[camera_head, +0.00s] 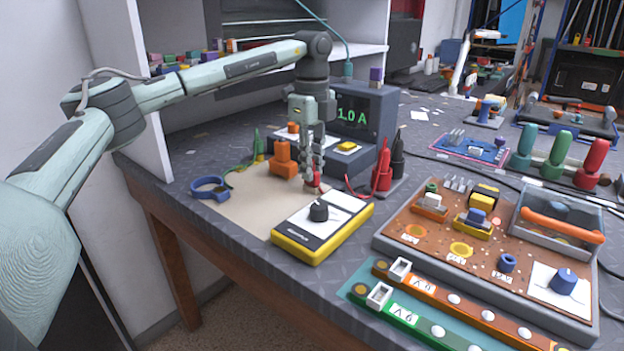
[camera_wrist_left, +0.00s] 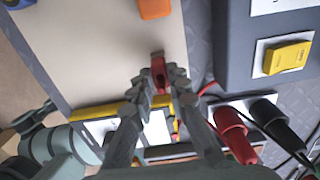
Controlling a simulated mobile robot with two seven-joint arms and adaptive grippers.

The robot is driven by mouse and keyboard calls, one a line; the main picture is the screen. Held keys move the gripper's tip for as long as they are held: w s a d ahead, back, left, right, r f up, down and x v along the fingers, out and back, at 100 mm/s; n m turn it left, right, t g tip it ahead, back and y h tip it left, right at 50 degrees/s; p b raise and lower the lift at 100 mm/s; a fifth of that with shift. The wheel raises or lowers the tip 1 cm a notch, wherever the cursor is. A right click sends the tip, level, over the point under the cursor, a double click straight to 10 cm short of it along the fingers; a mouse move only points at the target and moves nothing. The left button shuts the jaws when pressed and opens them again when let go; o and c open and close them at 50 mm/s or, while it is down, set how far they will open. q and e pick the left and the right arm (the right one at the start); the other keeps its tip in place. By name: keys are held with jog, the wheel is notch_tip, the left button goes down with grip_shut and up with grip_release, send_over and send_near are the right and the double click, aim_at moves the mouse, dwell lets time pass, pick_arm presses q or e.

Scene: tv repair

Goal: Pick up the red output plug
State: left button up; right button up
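The red output plug (camera_head: 314,184) is small and sits at the fingertips of my left gripper (camera_head: 313,172), low over the tan mat. In the left wrist view the red plug (camera_wrist_left: 158,74) lies between the two fingertips of the left gripper (camera_wrist_left: 160,84). The fingers are close together and appear shut on it. I cannot tell whether it touches the mat. The power supply (camera_head: 365,118) with a green "1.0 A" readout stands just behind. My right gripper is in neither view.
A yellow multimeter (camera_head: 322,224) lies in front of the gripper. An orange block (camera_head: 283,160) stands to its left, and red (camera_head: 383,168) and black (camera_head: 397,157) probes stand to its right. A blue ring (camera_head: 210,188) is at the left edge. The tan mat (camera_head: 258,205) has bare room.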

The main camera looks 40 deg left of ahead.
pick_arm(q)
grip_shut()
jog(key=shift+r, duration=0.1)
jog(key=shift+r, duration=0.6)
notch_tip(320, 180, up, 3)
jog(key=shift+f, duration=0.15)
jog(key=s+a+r, duration=0.7)
jog(key=s+a, duration=0.1)
jog(key=shift+a, duration=0.2)
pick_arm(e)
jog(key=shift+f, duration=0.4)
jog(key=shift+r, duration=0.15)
